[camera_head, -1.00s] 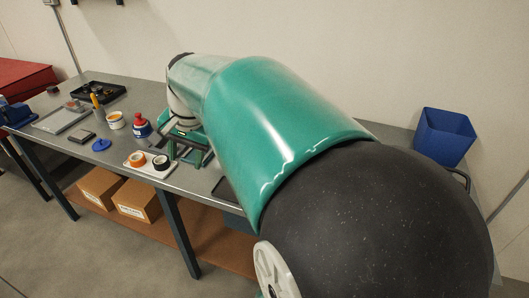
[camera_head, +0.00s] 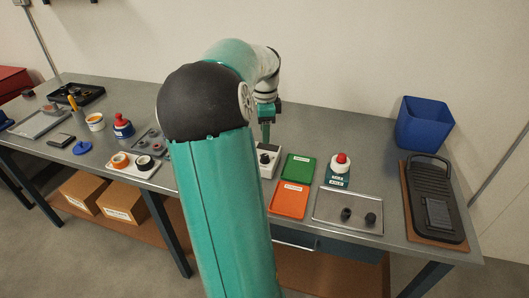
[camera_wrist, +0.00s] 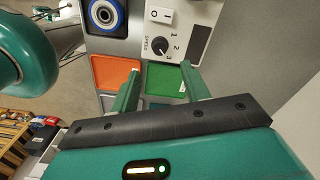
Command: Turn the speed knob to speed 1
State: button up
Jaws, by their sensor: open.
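The speed knob (camera_wrist: 159,46) is a small dark knob on a pale panel (camera_wrist: 137,48), beside the word SPEED and the numbers 1, 2 and 3. I cannot tell for sure which number its pointer faces. In the head view the knob (camera_head: 265,158) sits on a white control box (camera_head: 268,171), partly hidden behind my arm. My gripper (camera_wrist: 160,68) is open and empty, its two green fingers apart, with the knob ahead between their tips in the picture. In the head view my gripper (camera_head: 266,138) hangs above and behind the box; contact does not show.
A white rocker switch (camera_wrist: 161,15) and a blue-ringed round part (camera_wrist: 105,14) are near the knob. Green (camera_head: 298,168) and orange (camera_head: 289,199) trays lie right of the box. A red-button unit (camera_head: 339,170), metal tray (camera_head: 349,211) and blue bin (camera_head: 424,124) stand farther right.

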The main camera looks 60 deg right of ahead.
aim_at(265, 155)
notch_tip(265, 155, down, 9)
jog(key=shift+f, duration=0.1)
dwell(0.3)
jog(key=c, duration=1)
